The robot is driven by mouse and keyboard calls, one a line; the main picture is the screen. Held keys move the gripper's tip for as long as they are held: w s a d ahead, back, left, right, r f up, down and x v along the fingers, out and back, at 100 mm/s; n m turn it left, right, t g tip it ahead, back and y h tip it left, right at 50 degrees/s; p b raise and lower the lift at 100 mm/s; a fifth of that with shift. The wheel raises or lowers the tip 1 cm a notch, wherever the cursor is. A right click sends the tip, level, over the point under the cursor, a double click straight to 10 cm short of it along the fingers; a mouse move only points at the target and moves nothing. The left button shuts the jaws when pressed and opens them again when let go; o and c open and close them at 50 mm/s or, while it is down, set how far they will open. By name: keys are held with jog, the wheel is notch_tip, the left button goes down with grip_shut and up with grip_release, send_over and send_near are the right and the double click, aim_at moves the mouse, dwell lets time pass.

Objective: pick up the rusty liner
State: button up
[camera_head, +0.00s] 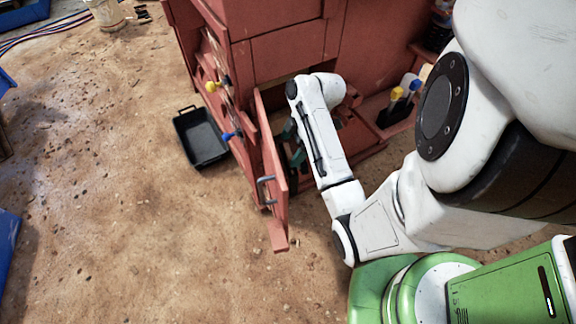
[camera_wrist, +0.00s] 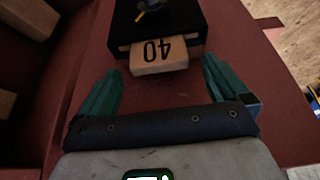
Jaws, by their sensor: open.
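My gripper (camera_wrist: 161,66) shows in the wrist view with its two teal fingers apart and nothing between its pads. A tan block marked "40" (camera_wrist: 158,56) sticks out of a black holder (camera_wrist: 185,18) just ahead, level with the fingertips. I cannot make out a rusty liner for certain in either view. In the head view my arm reaches inside the red cabinet (camera_head: 285,68); teal parts of my gripper (camera_head: 291,145) show behind the open door, the rest hidden.
The cabinet's open red door (camera_head: 270,150) stands close left of my arm. A black tray (camera_head: 201,138) lies on the sandy ground to the left. Yellow- and blue-handled tools (camera_head: 402,91) sit right of my arm.

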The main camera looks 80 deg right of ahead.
aim_at(290, 151)
jog(key=shift+x, duration=1.95)
jog(key=shift+s+d, duration=0.1)
jog(key=shift+c, duration=0.4)
grip_shut()
